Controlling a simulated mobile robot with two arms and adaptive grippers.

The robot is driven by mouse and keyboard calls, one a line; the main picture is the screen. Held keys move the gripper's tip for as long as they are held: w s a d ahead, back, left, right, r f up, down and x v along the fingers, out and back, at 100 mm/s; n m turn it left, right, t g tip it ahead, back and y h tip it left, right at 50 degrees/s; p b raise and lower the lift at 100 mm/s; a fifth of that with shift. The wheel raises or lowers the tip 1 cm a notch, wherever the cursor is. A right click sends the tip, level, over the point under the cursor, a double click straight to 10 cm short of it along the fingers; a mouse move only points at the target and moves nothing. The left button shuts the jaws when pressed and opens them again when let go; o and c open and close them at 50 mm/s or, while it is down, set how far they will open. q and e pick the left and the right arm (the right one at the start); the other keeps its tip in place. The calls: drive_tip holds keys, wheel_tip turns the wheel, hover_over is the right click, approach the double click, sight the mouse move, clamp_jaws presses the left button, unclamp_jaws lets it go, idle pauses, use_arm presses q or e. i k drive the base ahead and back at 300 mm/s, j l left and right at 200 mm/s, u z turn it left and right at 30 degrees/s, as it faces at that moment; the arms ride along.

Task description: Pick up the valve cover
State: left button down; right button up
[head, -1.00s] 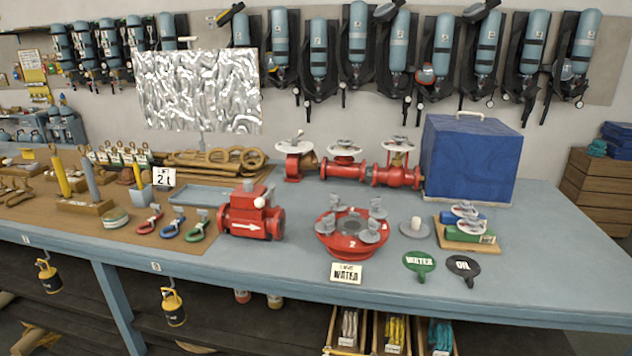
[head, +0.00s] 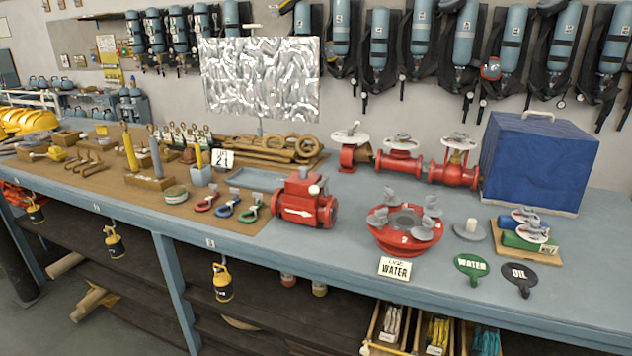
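No part is labelled as the valve cover. A grey disc with a pale upright knob (head: 469,231) lies flat on the bench and may be it. Left of it stands a round red flange (head: 405,240) with several grey wing nuts around its top. A red valve body (head: 304,205) with a white arrow stands further left. Behind, a row of red valves carries white handwheels, one on the left (head: 351,133), one in the middle (head: 399,143) and one on the right (head: 458,143). Neither gripper shows in the head view.
The blue-grey bench (head: 345,287) spans the view. A blue covered box (head: 538,163) stands at back right. A wooden tray (head: 527,247) holds green and blue cylinders.

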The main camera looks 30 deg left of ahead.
sight(298, 183)
drive_tip(key=j, duration=1)
drive_tip(key=i+j+z, duration=0.1)
drive_tip(key=j, duration=0.85)
drive_tip(key=i, duration=0.05)
